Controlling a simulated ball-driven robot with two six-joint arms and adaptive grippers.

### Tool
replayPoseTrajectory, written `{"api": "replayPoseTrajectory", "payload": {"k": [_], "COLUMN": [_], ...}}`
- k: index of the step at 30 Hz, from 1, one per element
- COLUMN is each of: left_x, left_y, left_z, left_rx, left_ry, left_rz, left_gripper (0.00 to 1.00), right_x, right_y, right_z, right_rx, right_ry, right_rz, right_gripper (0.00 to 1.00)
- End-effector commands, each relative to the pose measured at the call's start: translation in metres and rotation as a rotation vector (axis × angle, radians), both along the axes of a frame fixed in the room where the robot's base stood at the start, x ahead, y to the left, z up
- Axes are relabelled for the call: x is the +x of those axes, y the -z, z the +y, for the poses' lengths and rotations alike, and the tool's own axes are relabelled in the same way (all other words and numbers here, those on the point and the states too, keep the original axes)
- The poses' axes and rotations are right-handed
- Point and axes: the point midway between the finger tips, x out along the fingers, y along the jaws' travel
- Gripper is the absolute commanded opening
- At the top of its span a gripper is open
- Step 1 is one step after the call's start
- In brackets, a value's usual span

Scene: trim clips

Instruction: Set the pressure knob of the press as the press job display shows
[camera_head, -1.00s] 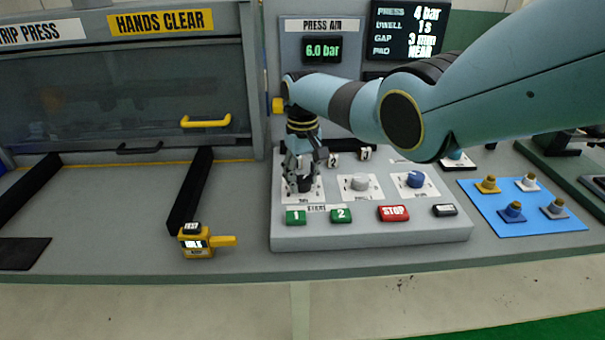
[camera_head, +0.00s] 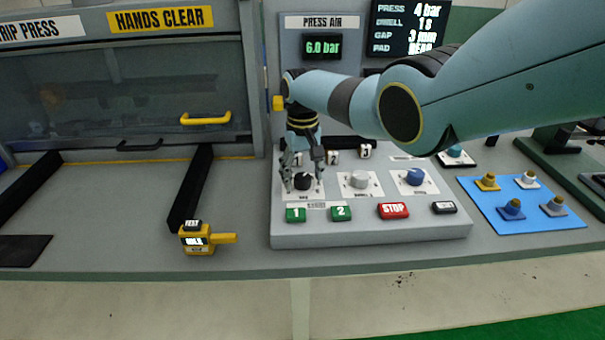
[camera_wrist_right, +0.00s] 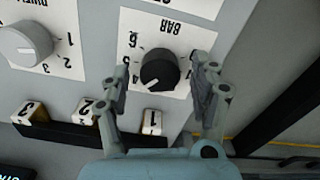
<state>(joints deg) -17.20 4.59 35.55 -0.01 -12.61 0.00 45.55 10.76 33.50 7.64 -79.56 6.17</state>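The press job display (camera_head: 408,28) at the top reads PRESS 4 bar, DWELL 1 s, GAP 3 mm, and a PAD line. The press air display (camera_head: 323,47) reads 6.0 bar. The black pressure knob (camera_head: 303,181) is the leftmost knob on the grey control box. In the right wrist view, the black knob (camera_wrist_right: 160,70) sits on a plate marked BAR, its white pointer line toward the lower left on the numbered side. My right gripper (camera_wrist_right: 163,76) is open, one finger on each side of the knob, apart from it. My left gripper is out of view.
A grey knob (camera_head: 359,180) and a blue knob (camera_head: 414,177) stand to the right. Buttons 1 (camera_head: 296,214), 2 (camera_head: 341,213) and red STOP (camera_head: 393,210) line the front. A yellow-handled TEST device (camera_head: 197,240) lies left; a blue mat (camera_head: 545,220) with several knob-like parts lies right.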

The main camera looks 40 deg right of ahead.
Motion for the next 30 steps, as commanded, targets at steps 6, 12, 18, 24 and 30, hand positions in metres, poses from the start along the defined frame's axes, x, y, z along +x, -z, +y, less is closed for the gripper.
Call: {"api": "replayPoseTrajectory", "payload": {"k": [6,12,18,24,30], "left_x": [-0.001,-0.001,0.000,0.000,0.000], "left_y": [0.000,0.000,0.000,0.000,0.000], "left_z": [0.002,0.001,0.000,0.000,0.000], "left_rx": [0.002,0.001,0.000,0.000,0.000], "left_ry": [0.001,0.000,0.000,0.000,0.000], "left_rz": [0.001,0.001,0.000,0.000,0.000], "left_gripper": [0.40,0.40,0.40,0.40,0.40], "right_x": [0.000,0.001,0.001,0.001,0.000], "right_y": [-0.001,-0.017,-0.060,-0.100,-0.118], "right_z": [0.000,0.000,0.000,0.000,0.000], "right_rx": [0.000,-0.001,-0.001,-0.001,0.000], "right_ry": [0.000,0.000,0.000,0.000,0.000], "right_rz": [0.000,-0.002,-0.005,-0.002,0.000], "right_gripper": [0.63,0.63,0.63,0.63,0.63]}}
